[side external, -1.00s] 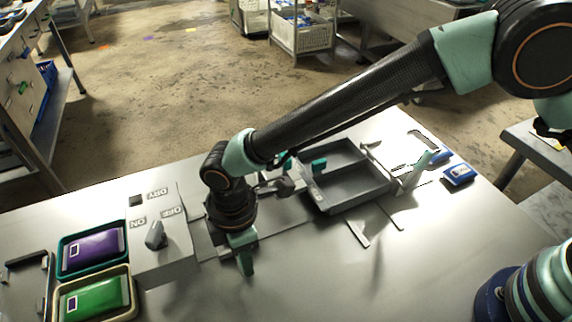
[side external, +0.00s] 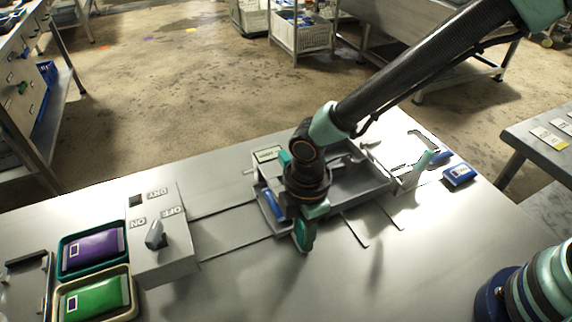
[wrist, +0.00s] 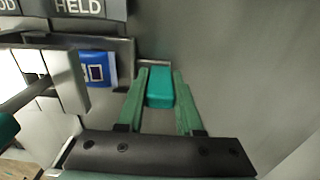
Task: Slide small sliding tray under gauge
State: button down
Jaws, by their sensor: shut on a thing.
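The small sliding tray (side external: 262,206) is grey and holds a blue pouch (side external: 272,203), partly hidden by my gripper in the side view. The pouch (wrist: 96,69) also shows in the wrist view, beside the tray's teal handle (wrist: 160,88). My gripper (wrist: 160,80) has its green fingers on either side of that handle and is shut on it. In the side view my gripper (side external: 304,238) points down at the near side of the tray. I cannot clearly pick out the gauge; a white plate (side external: 268,154) with small lettering stands just behind the tray.
A switch box (side external: 165,245) marked ON, OFF and DRY stands left, beside purple (side external: 93,249) and green (side external: 95,301) pouches in trays. A blue item (side external: 459,174) lies far right. The front of the bench is clear.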

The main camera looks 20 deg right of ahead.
jog(key=shift+w+d+r, duration=0.1)
jog(key=shift+d, duration=0.65)
jog(key=c, duration=0.8)
grip_release()
jog(key=shift+c, duration=0.2)
notch_tip(320, 180, up, 12)
